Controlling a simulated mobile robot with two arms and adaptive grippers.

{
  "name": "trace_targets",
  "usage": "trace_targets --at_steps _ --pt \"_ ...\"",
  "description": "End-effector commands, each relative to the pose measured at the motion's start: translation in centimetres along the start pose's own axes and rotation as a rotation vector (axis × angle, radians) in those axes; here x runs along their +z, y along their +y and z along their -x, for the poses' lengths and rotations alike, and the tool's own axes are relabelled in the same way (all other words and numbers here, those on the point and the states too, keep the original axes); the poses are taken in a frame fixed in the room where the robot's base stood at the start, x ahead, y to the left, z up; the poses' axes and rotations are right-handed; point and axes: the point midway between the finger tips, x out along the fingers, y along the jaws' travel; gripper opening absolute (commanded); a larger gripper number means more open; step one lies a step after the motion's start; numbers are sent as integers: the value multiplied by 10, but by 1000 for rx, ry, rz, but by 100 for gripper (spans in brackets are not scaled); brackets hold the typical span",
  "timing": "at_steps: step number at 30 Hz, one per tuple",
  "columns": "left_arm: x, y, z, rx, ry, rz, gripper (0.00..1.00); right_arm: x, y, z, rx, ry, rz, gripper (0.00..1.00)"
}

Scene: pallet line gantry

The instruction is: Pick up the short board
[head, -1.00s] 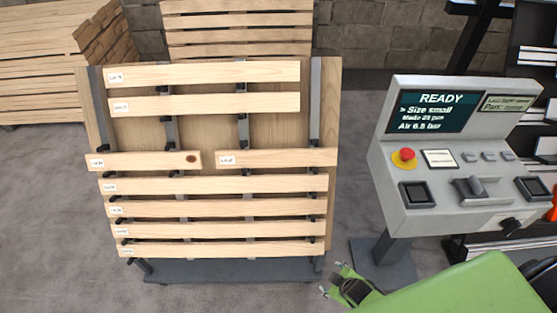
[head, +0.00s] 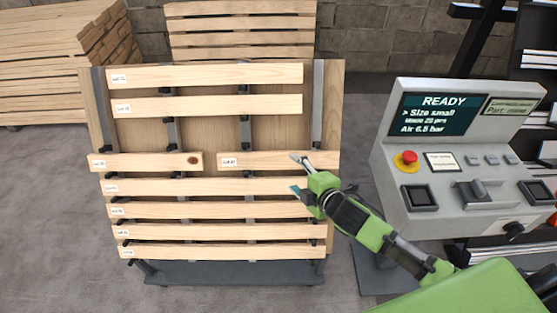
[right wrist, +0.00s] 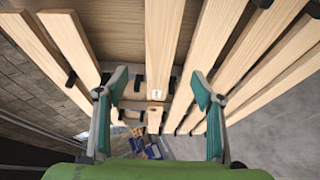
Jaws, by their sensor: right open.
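A short board (head: 262,160) with a white label at its left end lies at the right of the rack's middle row. A second short board (head: 150,162), with a dark knot near its right end, lies left of it with a gap between. My right gripper (head: 298,174) is open in front of the right short board's right part. In the right wrist view the same board (right wrist: 163,45) runs lengthwise between the two spread fingers (right wrist: 160,98), apart from both. The knotted board (right wrist: 155,121) shows beyond it. My left gripper is out of view.
Long boards (head: 205,75) lie above and several more (head: 220,210) below, closely spaced on the rack's dark supports. A control console (head: 440,165) with a red button stands right of my arm. Board stacks (head: 60,65) stand behind.

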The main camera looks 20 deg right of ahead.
Motion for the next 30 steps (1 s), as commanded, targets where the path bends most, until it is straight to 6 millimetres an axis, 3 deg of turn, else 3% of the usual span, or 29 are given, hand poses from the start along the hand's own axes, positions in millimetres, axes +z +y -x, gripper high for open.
trace_targets --at_steps 9,19,30 --pt "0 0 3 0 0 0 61 0 0 -49 0 -1 -3 61" --pt "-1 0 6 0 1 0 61 -1 1 -67 0 -1 -3 61" --pt "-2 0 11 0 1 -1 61 -2 0 -107 0 -1 -3 61"
